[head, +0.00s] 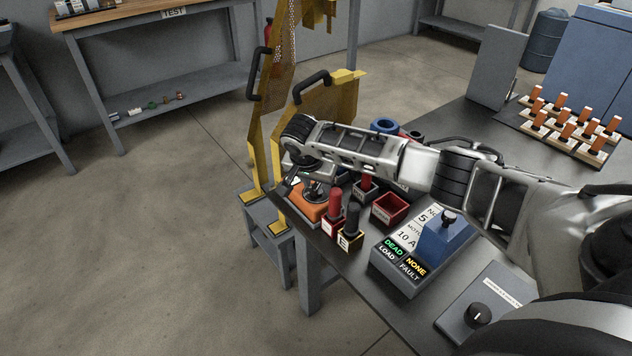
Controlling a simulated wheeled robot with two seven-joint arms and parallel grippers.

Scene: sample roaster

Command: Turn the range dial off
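An orange handheld unit (301,208) that looks like a meter lies near the left end of the dark bench. My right gripper (303,188) points down over it, close to its upper face. The gripper and wrist cover most of that face, so a dial on it and its setting are hidden. I cannot tell whether the fingers touch anything or how far apart they are. A grey box (487,306) at the front right carries a black knob (478,315) with a white pointer line, apart from the gripper. My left gripper is not in view.
Red (334,203) and black (352,218) probes stand upright just right of the orange unit. A red bin (390,208) and a blue-topped load unit (446,240) with lit DEAD and NONE signs follow. A yellow guard frame (330,112) stands behind my wrist.

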